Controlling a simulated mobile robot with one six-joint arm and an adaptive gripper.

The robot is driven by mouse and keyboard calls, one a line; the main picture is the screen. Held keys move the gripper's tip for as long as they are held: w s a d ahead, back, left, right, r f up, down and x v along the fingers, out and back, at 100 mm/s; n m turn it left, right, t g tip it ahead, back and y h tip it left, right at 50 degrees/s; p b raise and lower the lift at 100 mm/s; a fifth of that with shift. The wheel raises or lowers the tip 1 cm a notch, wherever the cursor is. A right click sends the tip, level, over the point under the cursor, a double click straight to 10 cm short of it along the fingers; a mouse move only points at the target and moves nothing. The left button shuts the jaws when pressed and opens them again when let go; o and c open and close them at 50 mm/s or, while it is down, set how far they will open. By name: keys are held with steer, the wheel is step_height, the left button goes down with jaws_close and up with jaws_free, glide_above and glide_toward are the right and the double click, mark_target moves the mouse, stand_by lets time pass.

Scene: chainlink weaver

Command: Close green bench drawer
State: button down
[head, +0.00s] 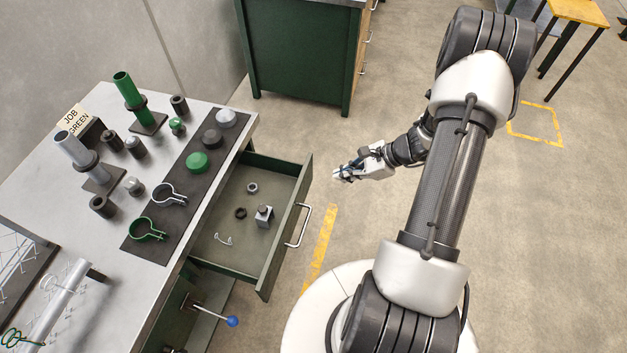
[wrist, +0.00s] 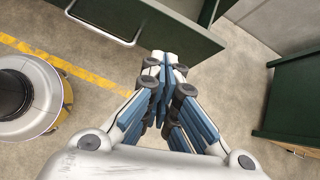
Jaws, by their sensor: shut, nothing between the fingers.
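The green bench drawer (head: 285,251) stands pulled out from the bench in the head view. Its front carries a metal bar handle (head: 300,227). Inside lie a small metal block, two rings and a small wire piece. In the wrist view the drawer front (wrist: 160,32) and its handle (wrist: 100,30) show at the top. My gripper (head: 340,174) is shut and empty, to the right of the drawer's far front corner and apart from it. In the wrist view my gripper (wrist: 166,62) has its fingers together, with the drawer front beyond them.
The bench top (head: 50,190) holds green and grey parts on a dark mat and several loose fittings. A lever with a blue knob (head: 232,321) sticks out below the drawer. A green cabinet (head: 297,55) stands behind. Open floor lies right of the drawer.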

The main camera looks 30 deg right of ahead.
step_height(320, 180, down, 6)
steer(key=s+d+m, duration=0.2)
steer(key=m, duration=0.1)
steer(key=b, duration=0.4)
glide_toward(305, 192)
steer(key=shift+t, duration=0.4)
steer(key=x, duration=0.5)
steer(key=shift+s+d+f, duration=0.15)
steer(key=shift+s+f, duration=0.25)
steer(key=shift+w, duration=0.1)
